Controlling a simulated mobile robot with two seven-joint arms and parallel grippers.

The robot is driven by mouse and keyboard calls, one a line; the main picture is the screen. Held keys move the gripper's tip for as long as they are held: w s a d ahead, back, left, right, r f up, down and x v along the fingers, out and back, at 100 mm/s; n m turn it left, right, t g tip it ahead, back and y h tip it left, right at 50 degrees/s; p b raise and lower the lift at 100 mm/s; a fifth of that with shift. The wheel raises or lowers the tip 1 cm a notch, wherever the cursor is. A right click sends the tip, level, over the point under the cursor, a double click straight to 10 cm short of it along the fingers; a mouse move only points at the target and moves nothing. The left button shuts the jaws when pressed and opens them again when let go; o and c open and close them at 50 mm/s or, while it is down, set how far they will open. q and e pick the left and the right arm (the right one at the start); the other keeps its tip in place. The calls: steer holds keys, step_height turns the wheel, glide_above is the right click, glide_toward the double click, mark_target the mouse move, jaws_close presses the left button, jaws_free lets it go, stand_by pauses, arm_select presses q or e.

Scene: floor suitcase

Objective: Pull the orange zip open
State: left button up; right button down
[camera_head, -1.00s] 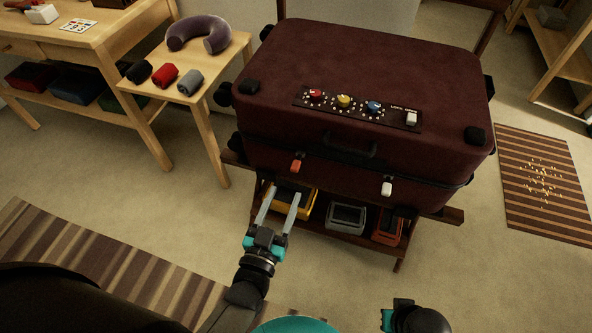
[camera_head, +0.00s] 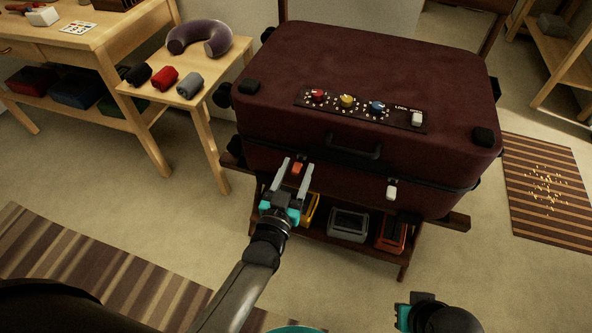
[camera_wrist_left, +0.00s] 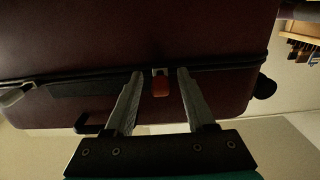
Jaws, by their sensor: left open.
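The maroon suitcase (camera_head: 370,75) lies flat and closed on a dark wooden rack, with a dark zip line around its side. The orange zip pull (camera_head: 298,169) hangs on the front side, left of the black handle. A white pull (camera_head: 392,192) hangs further right on the same line. My left gripper (camera_head: 295,172) is open, its fingers on either side of the orange pull. The left wrist view shows the orange pull (camera_wrist_left: 160,84) between the two fingers, with gaps on both sides. My right gripper (camera_head: 420,305) is at the bottom edge, its fingers not clearly visible.
The suitcase top carries a panel with red, yellow and blue dials and a white switch (camera_head: 416,118). Yellow, grey (camera_head: 348,225) and orange (camera_head: 391,236) bins sit on the rack's shelf below. A small table (camera_head: 229,62) with a neck pillow and rolls stands at left.

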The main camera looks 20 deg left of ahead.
arm_select(q)
jaws_close()
stand_by(1.3)
